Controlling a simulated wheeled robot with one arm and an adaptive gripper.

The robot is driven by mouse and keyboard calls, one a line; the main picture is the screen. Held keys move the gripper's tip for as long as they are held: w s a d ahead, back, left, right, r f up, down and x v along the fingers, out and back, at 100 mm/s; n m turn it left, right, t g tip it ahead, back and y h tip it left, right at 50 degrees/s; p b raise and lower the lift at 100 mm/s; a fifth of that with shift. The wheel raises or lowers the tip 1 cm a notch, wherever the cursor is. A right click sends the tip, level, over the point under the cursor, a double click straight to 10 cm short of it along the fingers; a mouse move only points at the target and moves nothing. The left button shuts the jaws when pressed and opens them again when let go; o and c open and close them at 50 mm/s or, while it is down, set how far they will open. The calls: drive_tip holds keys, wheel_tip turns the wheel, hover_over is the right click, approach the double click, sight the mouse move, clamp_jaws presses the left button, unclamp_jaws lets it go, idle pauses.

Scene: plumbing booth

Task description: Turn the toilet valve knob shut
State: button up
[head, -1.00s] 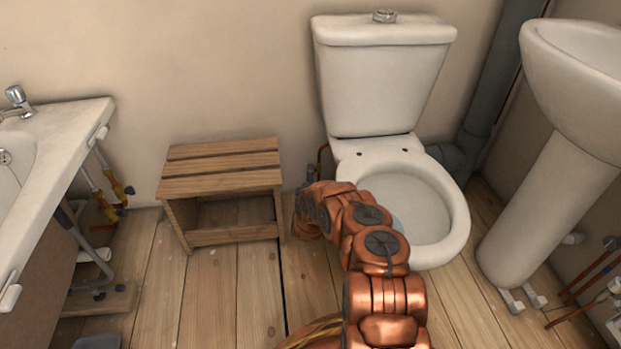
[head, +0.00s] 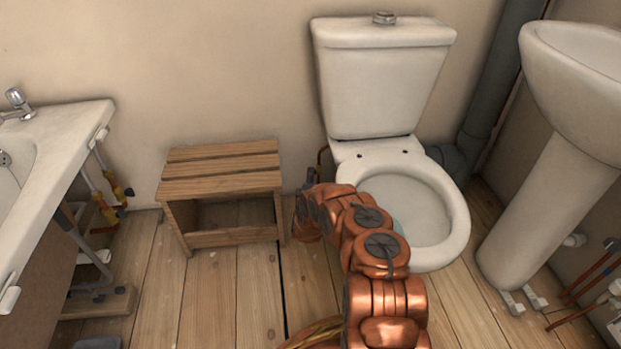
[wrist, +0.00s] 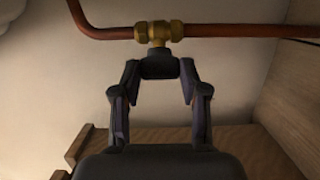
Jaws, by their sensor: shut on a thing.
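The valve is a brass fitting (wrist: 160,31) on a copper pipe in the wrist view, with its dark knob (wrist: 160,66) below the fitting. My gripper (wrist: 160,80) has one finger on each side of the knob and is shut on it. In the head view my gripper (head: 309,182) is between the stool and the toilet (head: 385,80), low beside the bowl. There the knob is hidden or too small to tell.
A wooden stool (head: 223,182) stands just left of my gripper. A copper pipe (head: 322,160) runs by the wall behind it. The basin pedestal (head: 548,215) is right of the toilet, the bath (head: 75,125) far left. Floorboards (head: 215,290) are clear in front of the stool.

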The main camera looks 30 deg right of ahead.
drive_tip(key=shift+f, duration=0.1)
drive_tip(key=m+t+h+b, duration=0.1)
drive_tip(key=m+b, duration=0.1)
drive_tip(key=f+m+t+h+b, duration=0.1)
drive_tip(key=m+h+b, duration=0.1)
drive_tip(key=m, duration=0.1)
drive_tip(key=shift+w+a+h, duration=0.1)
drive_tip(key=shift+h, duration=0.2)
drive_tip(key=shift+r, duration=0.2)
idle(0.5)
drive_tip(key=o, duration=1.1)
drive_tip(key=shift+o, duration=0.2)
